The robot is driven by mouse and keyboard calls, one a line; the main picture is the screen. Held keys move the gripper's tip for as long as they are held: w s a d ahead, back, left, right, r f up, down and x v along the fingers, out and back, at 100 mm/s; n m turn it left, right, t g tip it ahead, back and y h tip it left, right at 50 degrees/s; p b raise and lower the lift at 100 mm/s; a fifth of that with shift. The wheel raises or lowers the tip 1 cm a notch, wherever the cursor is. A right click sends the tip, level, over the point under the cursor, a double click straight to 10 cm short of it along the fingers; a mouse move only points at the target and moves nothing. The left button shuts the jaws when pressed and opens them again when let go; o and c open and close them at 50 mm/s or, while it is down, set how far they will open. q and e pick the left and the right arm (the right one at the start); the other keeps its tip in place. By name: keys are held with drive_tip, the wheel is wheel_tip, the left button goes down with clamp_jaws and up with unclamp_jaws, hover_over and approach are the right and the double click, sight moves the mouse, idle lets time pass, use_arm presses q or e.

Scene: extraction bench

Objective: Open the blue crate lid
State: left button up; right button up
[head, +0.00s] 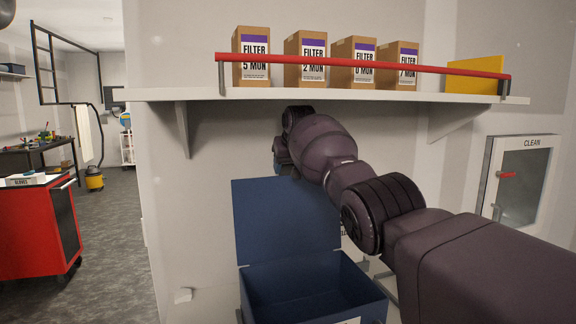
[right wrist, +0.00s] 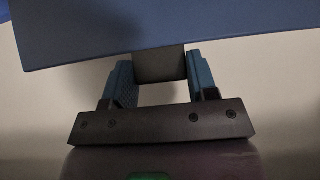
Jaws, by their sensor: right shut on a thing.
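The blue crate (head: 308,286) stands below the shelf, its box open at the top. Its blue lid (head: 280,215) stands raised, roughly upright at the back of the box. My right gripper (head: 284,160) is at the lid's upper edge, partly hidden by the lid and my own arm. In the right wrist view the two fingers of the gripper (right wrist: 158,75) are shut on a dark grey tab (right wrist: 159,64) at the edge of the blue lid (right wrist: 150,30). The part of the crate's inside that shows looks empty. My left gripper is not in view.
A shelf (head: 330,97) with a red rail (head: 360,65), several filter boxes (head: 305,55) and a yellow item (head: 475,75) hangs above my arm. A cabinet marked CLEAN (head: 520,180) is on the right wall. A red cart (head: 38,225) stands far left, with open floor beside it.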

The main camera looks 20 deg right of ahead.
drive_tip(key=shift+a, duration=0.1)
drive_tip(key=o, duration=1.3)
drive_tip(key=shift+w, duration=0.1)
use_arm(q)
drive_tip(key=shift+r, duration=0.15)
